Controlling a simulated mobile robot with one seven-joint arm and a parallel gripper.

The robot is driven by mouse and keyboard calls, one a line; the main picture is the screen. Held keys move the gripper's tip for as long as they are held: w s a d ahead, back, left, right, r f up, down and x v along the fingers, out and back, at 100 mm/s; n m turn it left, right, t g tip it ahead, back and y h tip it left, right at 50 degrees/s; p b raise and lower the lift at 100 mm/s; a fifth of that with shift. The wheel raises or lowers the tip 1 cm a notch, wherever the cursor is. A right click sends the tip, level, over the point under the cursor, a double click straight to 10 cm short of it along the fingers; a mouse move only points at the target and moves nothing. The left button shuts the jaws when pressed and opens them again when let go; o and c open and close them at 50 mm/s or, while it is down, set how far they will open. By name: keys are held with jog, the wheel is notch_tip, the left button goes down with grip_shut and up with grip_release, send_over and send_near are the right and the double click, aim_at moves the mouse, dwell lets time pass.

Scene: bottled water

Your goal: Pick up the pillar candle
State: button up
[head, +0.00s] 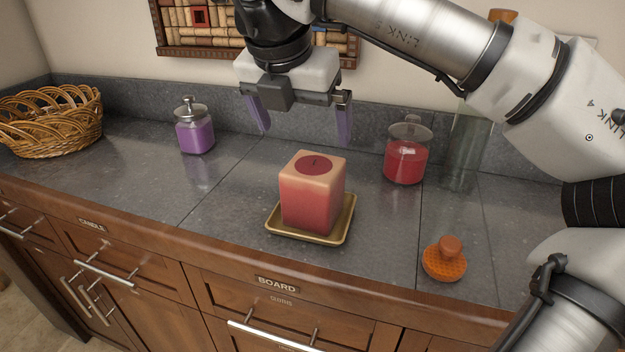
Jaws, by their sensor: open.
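The pillar candle (312,197) is a square block, red below and paler orange at the top, with a dark red round patch and a wick. It stands upright on a gold square tray (347,223) on the grey tiled counter. My gripper (302,136) hangs above the counter, higher in the picture than the candle and apart from it. Its two purple fingers point down, are spread wide and hold nothing.
A purple jar candle (195,133) stands at the left and a red jar (406,158) at the right. A wicker basket (50,122) is at the far left. An orange scrubber (444,262) lies near the front edge. A clear glass container (469,145) stands behind.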

aim_at(312, 166)
jog(key=x, duration=0.4)
jog(key=p+x, duration=0.1)
jog(key=x, duration=0.8)
jog(key=shift+s+p, duration=0.3)
jog(key=shift+p, duration=0.05)
jog(key=c, duration=1.5)
jog(key=shift+o, duration=0.2)
jog(key=shift+r, duration=0.1)
